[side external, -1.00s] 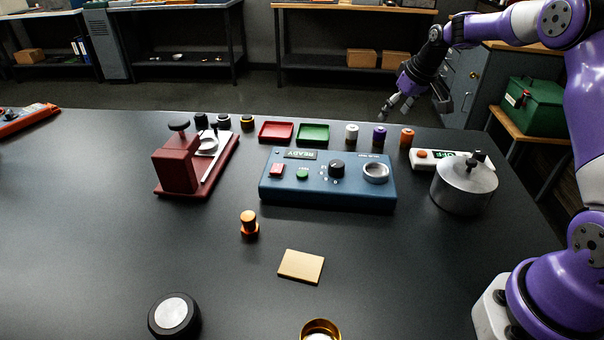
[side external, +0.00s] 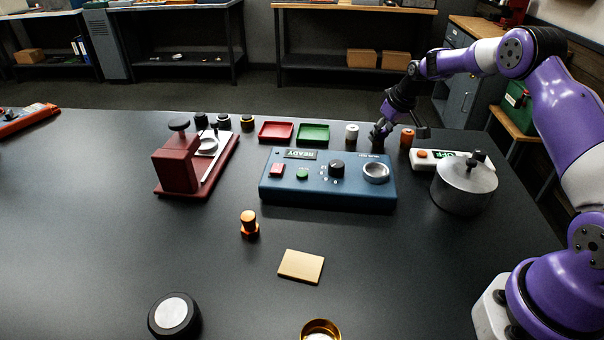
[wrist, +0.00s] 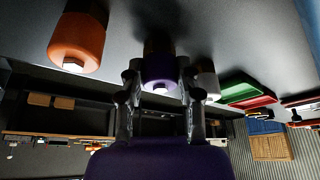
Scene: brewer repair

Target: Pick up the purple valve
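The purple valve (wrist: 160,72) stands between the two fingers of my gripper (wrist: 161,88) in the wrist view, its pale end facing the camera. One finger is on each side of it, and I see no clear grip on it; the fingers look open. In the side view my gripper (side external: 381,134) is down at the valve's place at the back of the table, and it largely hides the valve there.
An orange valve (side external: 407,138) and a white valve (side external: 351,133) stand close on either side. The blue control box (side external: 300,190) is in front, with a metal pot (side external: 464,190) to its right. Red (side external: 276,132) and green (side external: 313,134) trays lie left of the white valve.

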